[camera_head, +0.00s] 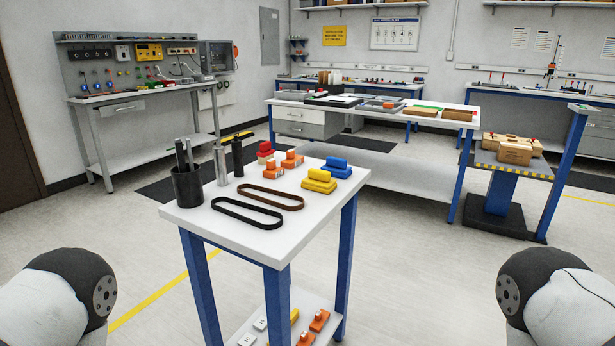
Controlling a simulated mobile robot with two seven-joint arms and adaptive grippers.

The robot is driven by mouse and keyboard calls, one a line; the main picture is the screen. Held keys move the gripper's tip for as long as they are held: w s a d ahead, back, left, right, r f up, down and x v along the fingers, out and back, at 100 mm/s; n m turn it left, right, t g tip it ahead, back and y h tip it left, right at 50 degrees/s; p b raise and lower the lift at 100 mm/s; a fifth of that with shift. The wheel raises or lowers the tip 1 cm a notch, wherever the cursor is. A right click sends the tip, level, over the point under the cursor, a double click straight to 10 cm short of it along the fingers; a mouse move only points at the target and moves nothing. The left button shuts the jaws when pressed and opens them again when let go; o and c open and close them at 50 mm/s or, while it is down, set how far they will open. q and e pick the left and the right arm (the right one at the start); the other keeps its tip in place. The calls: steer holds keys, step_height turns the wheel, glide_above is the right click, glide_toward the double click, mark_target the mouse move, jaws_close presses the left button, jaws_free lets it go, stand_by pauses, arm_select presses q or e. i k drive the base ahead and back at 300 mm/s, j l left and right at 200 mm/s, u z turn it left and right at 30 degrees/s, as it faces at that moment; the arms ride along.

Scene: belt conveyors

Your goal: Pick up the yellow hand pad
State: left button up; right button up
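The yellow hand pad (319,181) lies on the white top of the small blue-legged table (325,207), near its right side. A blue pad (337,167) sits just behind it to the right. Orange pieces (274,170) and a red piece (265,151) are to its left and behind. Two belt loops, one brown (270,197) and one black (246,213), lie in front of it to the left. Parts of my two arms show at the lower left and lower right edges, well apart from the table. Neither gripper shows.
A black cup (187,187) with dark rods and two upright cylinders (237,157) stand on the table's left side. The lower shelf (303,299) holds more pieces. A long workbench (380,115) stands behind. Floor is clear on both sides of the table.

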mark_target(320, 181)
steer(key=i+l+u, duration=0.3)
steer(key=l+u, duration=0.15)
steer(key=l, duration=0.15)
steer(key=i+l+u, duration=0.2)
steer(key=l+u, duration=0.2)
steer(key=l, duration=0.3)
steer(key=i+l+u, duration=0.15)
steer(key=l+u, duration=0.3)
steer(key=l, duration=0.25)
steer(key=l+u, duration=0.45)
steer(key=l, duration=0.3)
